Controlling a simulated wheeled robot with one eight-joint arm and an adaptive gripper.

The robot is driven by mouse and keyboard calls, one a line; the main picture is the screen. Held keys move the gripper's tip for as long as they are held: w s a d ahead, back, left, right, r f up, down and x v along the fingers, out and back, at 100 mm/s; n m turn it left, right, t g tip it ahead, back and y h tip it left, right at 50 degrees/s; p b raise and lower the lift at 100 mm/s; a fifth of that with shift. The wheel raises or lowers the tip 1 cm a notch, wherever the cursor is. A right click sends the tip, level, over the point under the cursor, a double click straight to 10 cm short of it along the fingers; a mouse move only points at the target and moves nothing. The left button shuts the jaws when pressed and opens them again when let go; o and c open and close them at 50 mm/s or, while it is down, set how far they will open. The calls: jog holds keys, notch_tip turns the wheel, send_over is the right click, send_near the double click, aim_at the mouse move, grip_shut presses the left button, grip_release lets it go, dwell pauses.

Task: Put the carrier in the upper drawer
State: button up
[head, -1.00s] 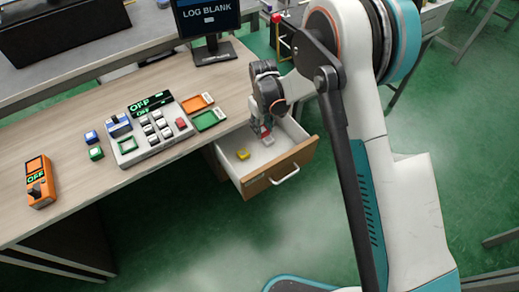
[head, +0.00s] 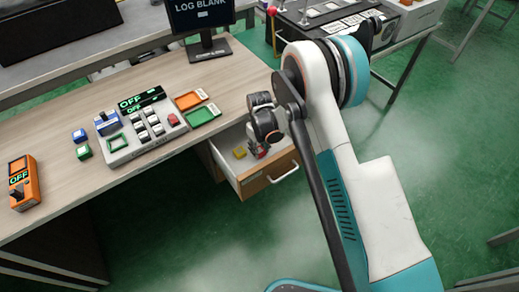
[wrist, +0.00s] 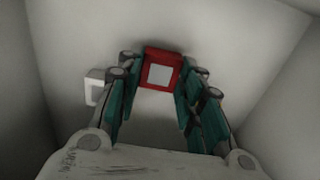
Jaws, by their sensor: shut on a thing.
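The open upper drawer (head: 229,168) juts from the desk's right end, with pale inner walls and a wooden front. My gripper (wrist: 160,82) is inside or just over it. Its fingers are shut on a red square-framed piece (wrist: 160,55) with a pale centre, which appears to be the carrier. The red piece also shows in the head view (head: 259,151), partly hidden by my wrist. I cannot tell whether it touches the drawer floor. A small yellow block (head: 239,153) lies in the drawer, left of my gripper.
A pale block (wrist: 95,88) shows left of the fingers in the wrist view. On the desk (head: 60,110) are a grey button panel (head: 150,132), orange and green trays (head: 203,115), small cubes and an orange switch box (head: 23,183). Drawer walls surround the gripper closely.

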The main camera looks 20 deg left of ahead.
aim_at(260, 150)
jog(key=shift+f, duration=0.1)
jog(key=o, duration=0.6)
jog(key=shift+c, duration=0.2)
notch_tip(260, 150, up, 12)
jog(key=p, duration=0.4)
